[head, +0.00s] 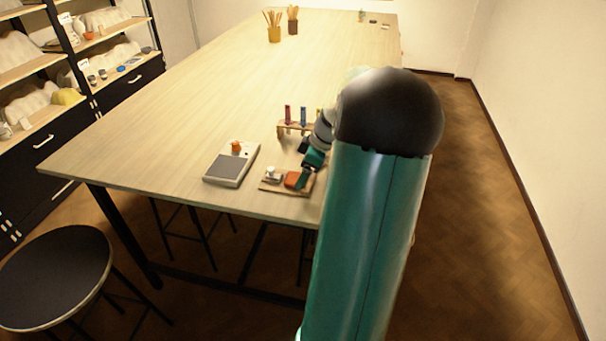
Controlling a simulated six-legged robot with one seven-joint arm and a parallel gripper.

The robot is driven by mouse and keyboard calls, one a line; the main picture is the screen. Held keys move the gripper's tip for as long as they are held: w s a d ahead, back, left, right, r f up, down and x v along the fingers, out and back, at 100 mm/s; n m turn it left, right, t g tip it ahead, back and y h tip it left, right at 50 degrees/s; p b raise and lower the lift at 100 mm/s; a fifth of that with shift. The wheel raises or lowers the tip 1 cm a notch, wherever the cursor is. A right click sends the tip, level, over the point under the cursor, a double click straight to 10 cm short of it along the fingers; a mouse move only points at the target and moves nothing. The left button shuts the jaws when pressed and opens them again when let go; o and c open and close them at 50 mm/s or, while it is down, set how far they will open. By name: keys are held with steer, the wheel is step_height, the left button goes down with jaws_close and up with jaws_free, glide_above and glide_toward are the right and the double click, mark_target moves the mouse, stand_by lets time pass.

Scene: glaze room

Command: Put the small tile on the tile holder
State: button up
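My gripper (301,181) is low over the near right part of the table, its teal end beside an orange-red block (291,180) on a small wooden board (269,187). Whether it touches the block or is open or shut is too small to tell. A wooden rack (284,130) behind it bears narrow upright pieces, one red (288,114), one blue (303,116) and one yellow; it may be the tile holder. My arm hides the rack's right end. I cannot tell for certain which piece is the small tile.
A grey and white device (228,166) with an orange item (237,147) on it lies left of the board. A small white item (273,173) sits on the board. Brush pots (273,33) stand far back. The table's (190,110) left and middle are clear. A stool (55,275) stands front left.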

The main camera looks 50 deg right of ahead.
steer(key=v, duration=1)
steer(key=shift+r, duration=0.3)
steer(key=w+a+r+m+g+h, duration=0.1)
steer(key=w+a+r, duration=0.15)
steer(key=a, duration=0.95)
steer(key=w+a+r+m+h, duration=0.1)
steer(key=w+a+r, duration=0.15)
steer(key=a, duration=1.05)
steer(key=s+a+f+m+t, duration=0.1)
steer(key=s+a, duration=0.3)
steer(key=a, duration=0.5)
steer(key=s+a+m+t, duration=0.1)
steer(key=s+a, duration=0.3)
steer(key=a, duration=0.5)
steer(key=shift+s+f+m, duration=0.3)
steer(key=shift+f, duration=0.05)
